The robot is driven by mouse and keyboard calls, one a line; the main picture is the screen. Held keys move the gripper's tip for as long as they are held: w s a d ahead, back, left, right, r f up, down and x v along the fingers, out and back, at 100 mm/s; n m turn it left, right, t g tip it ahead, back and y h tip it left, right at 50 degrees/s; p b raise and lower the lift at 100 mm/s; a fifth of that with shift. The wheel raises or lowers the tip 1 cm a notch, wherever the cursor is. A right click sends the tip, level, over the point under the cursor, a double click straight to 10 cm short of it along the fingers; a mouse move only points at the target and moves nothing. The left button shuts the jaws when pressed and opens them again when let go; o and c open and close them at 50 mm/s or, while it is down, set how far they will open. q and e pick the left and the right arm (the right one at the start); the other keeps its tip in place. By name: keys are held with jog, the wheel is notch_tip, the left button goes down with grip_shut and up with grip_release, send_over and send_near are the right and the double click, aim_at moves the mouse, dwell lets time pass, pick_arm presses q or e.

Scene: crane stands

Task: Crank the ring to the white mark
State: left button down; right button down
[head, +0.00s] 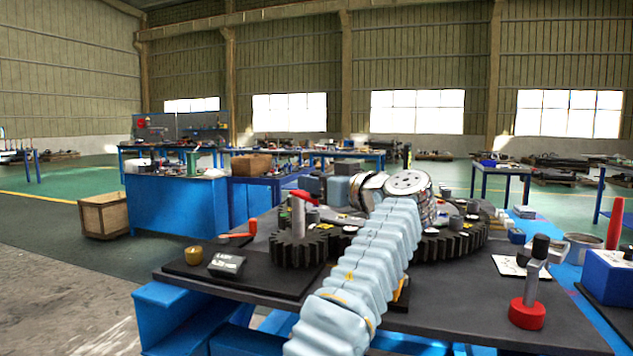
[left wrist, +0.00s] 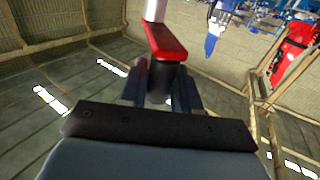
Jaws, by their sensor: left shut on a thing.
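A red crank arm (head: 303,196) sits on a grey post (head: 298,218) above a small dark gear (head: 297,250). A larger toothed dark ring (head: 455,243) lies to its right, partly hidden by my left arm. A small white patch (head: 350,229) shows between them; I cannot tell whether it is the mark. My left gripper (head: 316,189) reaches the crank from the right. In the left wrist view, the gripper (left wrist: 163,82) is shut on the black knob (left wrist: 160,74) of the red crank arm (left wrist: 165,40). My right gripper is not in view.
A red-based stand with a black knob (head: 527,312) is at the table's front right. A brass cup (head: 194,255), a small dark box (head: 227,264) and a red-handled tool (head: 240,233) lie at the left. A blue box (head: 608,275) stands at the right edge.

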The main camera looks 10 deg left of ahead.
pick_arm(q)
jog(key=c, duration=0.9)
grip_release()
jog(key=shift+w, duration=0.15)
jog(key=v, duration=1.4)
jog(key=shift+a+b, duration=0.1)
jog(key=shift+b, duration=0.25)
